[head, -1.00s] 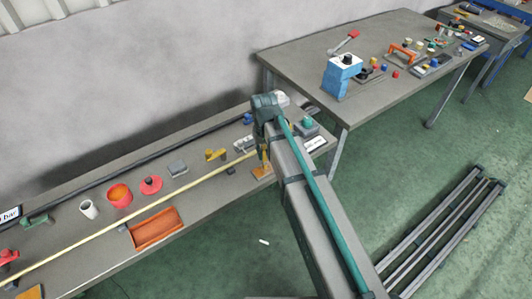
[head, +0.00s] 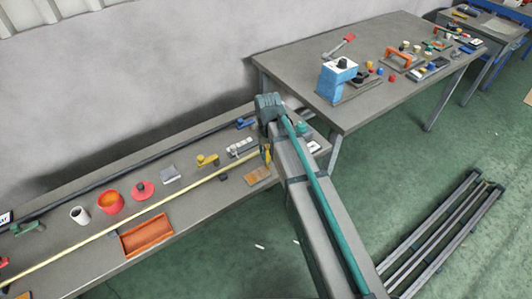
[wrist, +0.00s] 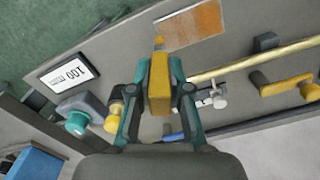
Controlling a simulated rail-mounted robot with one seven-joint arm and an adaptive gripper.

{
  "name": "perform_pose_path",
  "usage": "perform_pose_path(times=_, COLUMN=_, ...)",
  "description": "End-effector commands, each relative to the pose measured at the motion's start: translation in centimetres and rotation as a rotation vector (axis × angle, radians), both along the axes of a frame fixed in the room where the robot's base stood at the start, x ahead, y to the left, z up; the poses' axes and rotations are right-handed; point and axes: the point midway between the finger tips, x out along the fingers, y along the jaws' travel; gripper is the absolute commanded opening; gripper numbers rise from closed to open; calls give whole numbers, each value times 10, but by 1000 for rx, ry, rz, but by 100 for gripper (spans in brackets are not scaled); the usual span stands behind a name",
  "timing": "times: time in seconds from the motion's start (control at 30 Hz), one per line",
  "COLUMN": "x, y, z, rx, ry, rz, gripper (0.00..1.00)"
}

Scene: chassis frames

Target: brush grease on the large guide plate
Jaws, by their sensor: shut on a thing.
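My gripper (wrist: 158,80) is shut on a yellow block-shaped handle, taken to be the grease brush (wrist: 159,92). A small orange-yellow tip shows beyond the handle, close to the near edge of a flat rusty-brown plate (wrist: 192,24). I cannot tell whether the tip touches it. In the head view the plate (head: 257,174) lies flat near the bench's front edge, and my gripper (head: 266,155) is at its back right side. The arm partly hides the gripper there. An orange-red pot (head: 110,203) with yellowish contents stands farther left, with a red lid-like piece (head: 143,190) beside it.
A pale yellow rod (head: 120,220) runs along the bench (head: 205,205). An orange tray (head: 146,236) lies at its front edge. A yellow handled part (head: 207,160) and a teal-knobbed part (wrist: 77,121) are nearby. A second table (head: 290,60) stands behind right.

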Motion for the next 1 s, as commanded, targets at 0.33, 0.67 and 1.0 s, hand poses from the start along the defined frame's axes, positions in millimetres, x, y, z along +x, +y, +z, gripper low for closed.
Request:
perform_pose_path(times=0.33, x=1, y=-2, z=24, rx=0, ry=-1, rz=-2, gripper=0)
perform_pose_path(times=0.67, x=2, y=-4, z=53, rx=0, ry=0, rz=-5, gripper=0)
perform_pose_path(times=1.0, x=2, y=-5, z=65, rx=0, ry=0, rz=-6, gripper=0)
